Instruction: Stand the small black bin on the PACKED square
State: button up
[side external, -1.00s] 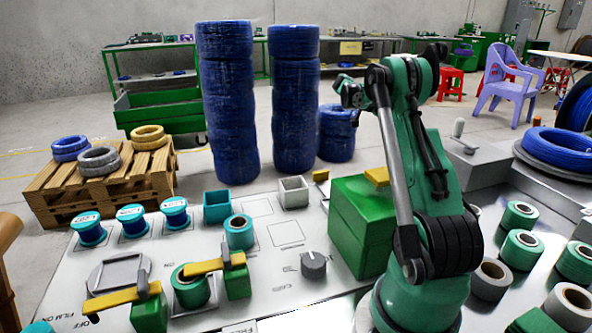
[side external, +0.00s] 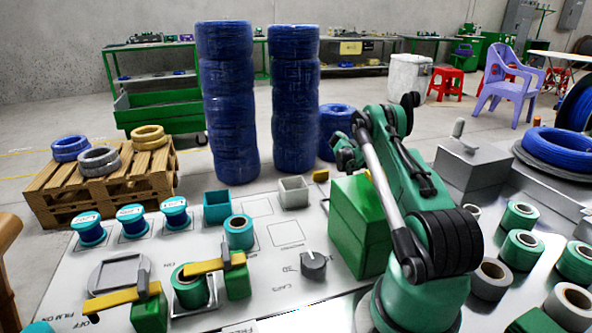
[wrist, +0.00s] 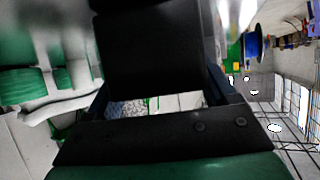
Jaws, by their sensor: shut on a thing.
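In the wrist view a black box-like thing (wrist: 148,50), which looks like the small black bin, fills the top middle between the two fingers of my gripper (wrist: 155,95). My gripper is shut on it. In the side view the end of my arm (side external: 345,157) is above and behind the green box, and the bin cannot be made out there. Two empty outlined squares lie on the grey panel, a back one (side external: 257,207) and a front one (side external: 286,234). Their lettering is too small to read, so I cannot tell which is PACKED.
A green box (side external: 360,225) stands close to my arm. A pale grey bin (side external: 293,192), a teal bin (side external: 217,207) and a teal spool (side external: 239,232) stand around the squares. A dark knob (side external: 313,264) is in front. Tall blue coil stacks (side external: 295,100) rise behind.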

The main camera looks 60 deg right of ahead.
jog(key=o, duration=1.2)
jog(key=shift+f, duration=0.1)
jog(key=w+a+r+n+t+h, duration=0.1)
jog(key=w+a+r+n+t, duration=0.15)
jog(key=w+a+r, duration=0.4)
jog(key=w+a+r+n+t+h, duration=0.15)
jog(key=w+r+n, duration=0.25)
jog(key=w, duration=0.5)
jog(key=w+a+r+n+t, duration=0.1)
jog(key=w+a+n+t, duration=0.15)
jog(key=a+n, duration=0.3)
jog(key=w+a+r+n+t, duration=0.2)
jog(key=a+n+t, duration=0.15)
jog(key=a, duration=0.25)
jog(key=s+a+n+t+y, duration=0.1)
jog(key=a+n+t+y, duration=0.1)
jog(key=a+n, duration=0.3)
jog(key=s+a+f+n+t+y, duration=0.1)
jog(key=a+n+t+y, duration=0.2)
jog(key=a, duration=0.7)
jog(key=s+a+n+t+y, duration=0.2)
jog(key=a+n+t, duration=0.1)
jog(key=a+n, duration=0.5)
jog(key=shift+s+f+t, duration=0.1)
jog(key=shift+f+t, duration=0.2)
jog(key=shift+f, duration=0.05)
